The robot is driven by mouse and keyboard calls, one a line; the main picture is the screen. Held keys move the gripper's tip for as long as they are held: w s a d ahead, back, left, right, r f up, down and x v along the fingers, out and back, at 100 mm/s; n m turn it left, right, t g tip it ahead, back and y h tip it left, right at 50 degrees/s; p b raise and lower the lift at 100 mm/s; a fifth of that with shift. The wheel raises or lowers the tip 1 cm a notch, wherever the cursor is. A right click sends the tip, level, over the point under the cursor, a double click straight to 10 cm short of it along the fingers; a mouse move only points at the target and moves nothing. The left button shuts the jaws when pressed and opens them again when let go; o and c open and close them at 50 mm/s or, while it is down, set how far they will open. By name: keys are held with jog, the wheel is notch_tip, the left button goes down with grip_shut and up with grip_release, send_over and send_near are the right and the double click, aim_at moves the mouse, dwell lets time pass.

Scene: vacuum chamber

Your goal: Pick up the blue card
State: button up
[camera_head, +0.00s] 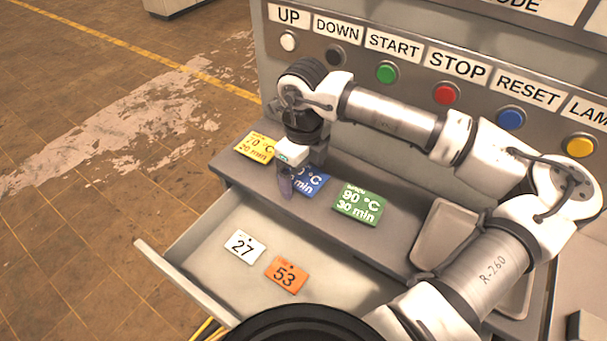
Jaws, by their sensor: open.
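The blue card (313,183) lies on the grey ledge (230,167) below the button panel, between a yellow card and a green card. White print reading "°C" and "min" shows on it; its left part is hidden behind my gripper. My gripper (287,186) points down over the left side of the blue card. Its jaws are open, and no card shows between them. I cannot tell how far above the card the fingertips are.
The yellow card (257,148) and the green card (358,205) flank the blue one. An open drawer (187,243) below holds a white card "27" (244,246) and an orange card "53" (286,275). A grey tray (447,232) sits right. The button panel (340,75) rises behind.

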jog(key=c, duration=1.1)
jog(key=shift+o, duration=0.2)
jog(key=shift+r, duration=0.1)
